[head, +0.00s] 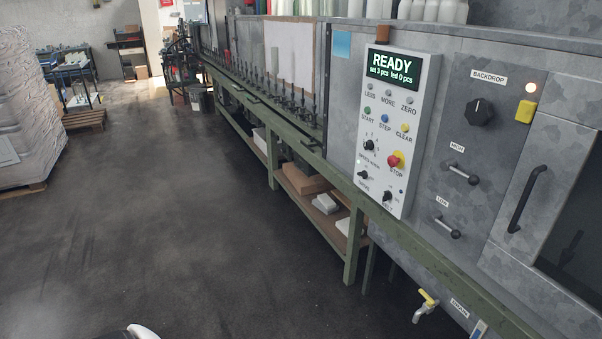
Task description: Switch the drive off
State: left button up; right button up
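A white control panel (398,130) is mounted on the grey machine at the right of the head view. Its display (392,66) reads READY, set 3 pcs, fed 0 pcs. Below are small buttons, including a green START button (367,112), a blue STEP button (385,118) and a yellow CLEAR button (404,128). Neither gripper is in view.
Right of the panel are a BACKDROP knob (480,112), a lit lamp (531,87), a yellow button (526,111) and a black door handle (527,192). A green bench rail (300,150) runs along the machine.

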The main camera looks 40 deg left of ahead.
aim_at(364, 175)
jog(key=u, duration=1.05)
jog(key=i+j, duration=0.1)
jog(key=i, duration=0.2)
jog(key=i+j+z, duration=0.1)
jog(key=i+j, duration=0.05)
jog(key=i, duration=0.1)
